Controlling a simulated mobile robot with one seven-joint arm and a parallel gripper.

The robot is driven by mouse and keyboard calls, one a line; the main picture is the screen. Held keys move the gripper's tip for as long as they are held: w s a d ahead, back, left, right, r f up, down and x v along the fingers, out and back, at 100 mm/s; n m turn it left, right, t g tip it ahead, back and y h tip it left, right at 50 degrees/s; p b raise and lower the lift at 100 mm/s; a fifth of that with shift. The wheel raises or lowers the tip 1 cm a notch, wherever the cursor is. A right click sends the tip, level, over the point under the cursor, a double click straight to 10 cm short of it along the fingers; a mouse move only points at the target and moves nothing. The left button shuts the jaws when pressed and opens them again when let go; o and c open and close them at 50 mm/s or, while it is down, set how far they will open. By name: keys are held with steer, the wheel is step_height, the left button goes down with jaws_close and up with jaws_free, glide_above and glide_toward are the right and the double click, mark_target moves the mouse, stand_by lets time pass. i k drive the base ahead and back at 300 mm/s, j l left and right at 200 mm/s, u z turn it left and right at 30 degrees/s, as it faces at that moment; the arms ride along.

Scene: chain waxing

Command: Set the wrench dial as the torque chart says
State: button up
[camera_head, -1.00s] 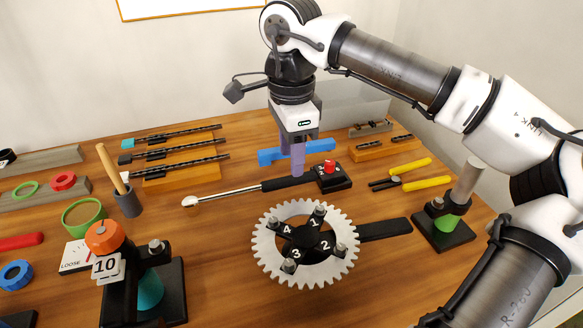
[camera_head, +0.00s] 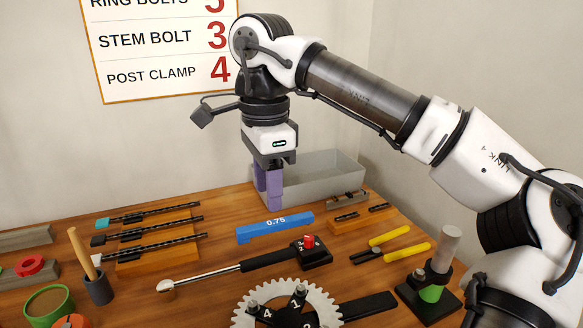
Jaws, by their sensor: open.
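The torque wrench (camera_head: 215,273) lies on the bench, with a silver shaft at left and a black handle at right. Its red dial (camera_head: 309,242) sits on a black block at the handle end; white marks beside it are too small to read. The torque chart (camera_head: 160,50) on the wall reads STEM BOLT 3 and POST CLAMP 4. Its RING BOLTS line is cut off at the top, its number only partly visible. My gripper (camera_head: 268,198) points down with purple fingers open and empty, above and left of the dial in the picture, apart from the wrench.
A blue gauge marked 0.75 (camera_head: 275,229) lies behind the wrench. A toothed chainring (camera_head: 248,317) with numbered bolts is in front. Yellow-handled pliers (camera_head: 405,247) and a post stand (camera_head: 430,285) are at right. A grey bin (camera_head: 325,180) stands behind my gripper.

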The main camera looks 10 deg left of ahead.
mark_target(309, 243)
steer(key=k+l, duration=0.8)
